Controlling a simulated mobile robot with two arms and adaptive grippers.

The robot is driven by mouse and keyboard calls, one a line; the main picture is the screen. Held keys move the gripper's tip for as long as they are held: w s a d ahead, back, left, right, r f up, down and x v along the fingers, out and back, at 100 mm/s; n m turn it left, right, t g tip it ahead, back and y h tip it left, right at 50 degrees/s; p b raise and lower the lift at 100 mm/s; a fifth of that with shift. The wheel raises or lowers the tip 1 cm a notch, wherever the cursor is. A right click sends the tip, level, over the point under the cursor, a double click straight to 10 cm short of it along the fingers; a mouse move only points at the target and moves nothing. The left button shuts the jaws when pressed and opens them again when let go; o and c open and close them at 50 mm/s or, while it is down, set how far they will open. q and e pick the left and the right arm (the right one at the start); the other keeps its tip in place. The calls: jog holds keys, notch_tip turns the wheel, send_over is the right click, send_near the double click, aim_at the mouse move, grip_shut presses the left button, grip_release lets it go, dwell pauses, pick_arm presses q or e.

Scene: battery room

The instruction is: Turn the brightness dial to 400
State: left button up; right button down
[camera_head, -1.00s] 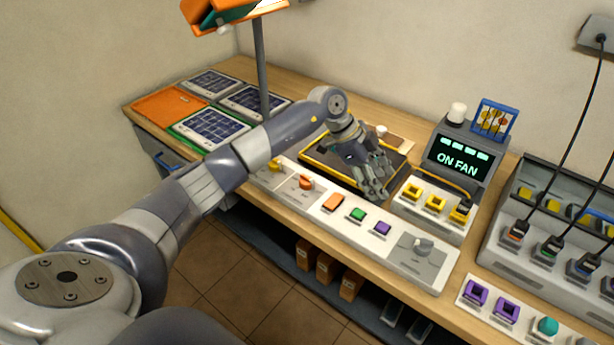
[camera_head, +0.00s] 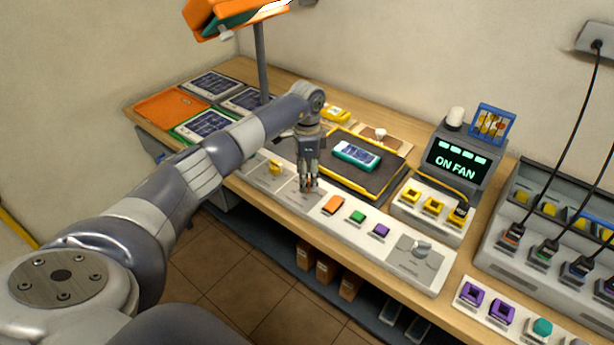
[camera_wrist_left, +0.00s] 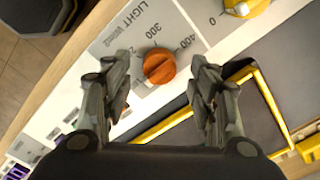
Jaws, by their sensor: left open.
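The brightness dial is an orange round knob (camera_wrist_left: 159,66) on a grey plate lettered "LIGHT W/m2" in the left wrist view. My left gripper (camera_wrist_left: 160,80) is open, with one finger on each side of the knob in that view and a gap to each. In the head view the left gripper (camera_head: 308,185) points down over the dial and hides most of it. My right gripper is not in view.
A yellow dial (camera_head: 275,168) is left of the gripper. Orange, green and purple buttons (camera_head: 357,217) and a grey knob (camera_head: 422,247) are to the right. Behind, a teal device (camera_head: 357,155) lies on a dark yellow-edged mat (camera_head: 375,182). A lamp post (camera_head: 262,60) stands behind the arm.

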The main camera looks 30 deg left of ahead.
pick_arm(q)
jog(key=shift+f, duration=1.05)
jog(key=c, duration=1.1)
